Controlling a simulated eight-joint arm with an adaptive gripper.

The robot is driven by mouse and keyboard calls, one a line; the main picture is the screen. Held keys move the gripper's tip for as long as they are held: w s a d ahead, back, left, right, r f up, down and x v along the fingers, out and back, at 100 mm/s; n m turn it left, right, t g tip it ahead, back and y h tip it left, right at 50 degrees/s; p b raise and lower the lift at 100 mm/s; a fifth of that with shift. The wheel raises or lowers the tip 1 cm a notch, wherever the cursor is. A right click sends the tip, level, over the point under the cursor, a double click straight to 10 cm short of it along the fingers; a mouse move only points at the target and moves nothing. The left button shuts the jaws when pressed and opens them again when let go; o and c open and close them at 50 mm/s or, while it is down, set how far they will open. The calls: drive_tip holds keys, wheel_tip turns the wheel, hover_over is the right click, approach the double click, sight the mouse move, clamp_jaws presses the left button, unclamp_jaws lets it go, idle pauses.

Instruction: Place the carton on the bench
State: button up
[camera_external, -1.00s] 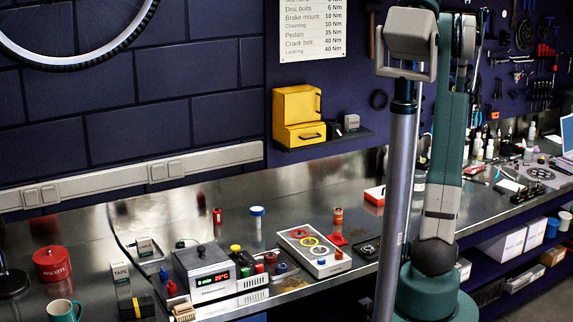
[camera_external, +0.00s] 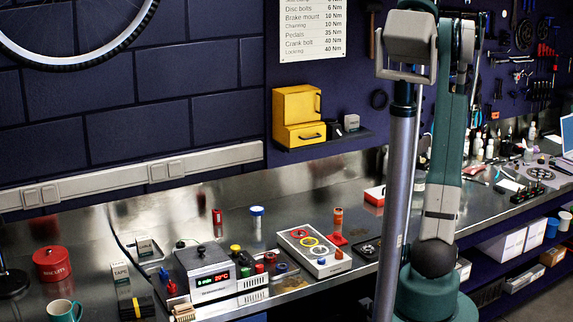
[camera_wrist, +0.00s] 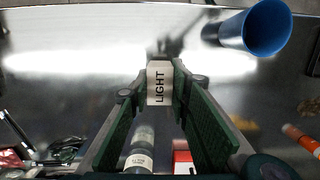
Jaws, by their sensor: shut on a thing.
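The carton (camera_wrist: 158,85) is a small white box with the black word LIGHT on its face. In the wrist view it sits between the fingertips of my gripper (camera_wrist: 159,92), which is shut on it. The steel bench (camera_wrist: 70,70) lies beneath, and the gap under the carton cannot be judged. The bench also shows in the external view (camera_external: 335,200).
In the wrist view a blue cup (camera_wrist: 265,28) is upper right, a bottle (camera_wrist: 140,152) and red box (camera_wrist: 182,160) below the fingers, and an orange-red item (camera_wrist: 303,138) at right. Externally, a control box (camera_external: 203,270) and switch panel (camera_external: 312,250) crowd the front.

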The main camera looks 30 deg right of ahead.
drive_tip(key=shift+f, duration=1.75)
drive_tip(key=shift+f, duration=0.1)
drive_tip(key=o, duration=0.9)
drive_tip(key=r, duration=0.4)
drive_tip(key=w+r, duration=0.1)
drive_tip(key=r, duration=0.7)
drive_tip(key=shift+w+p, duration=0.4)
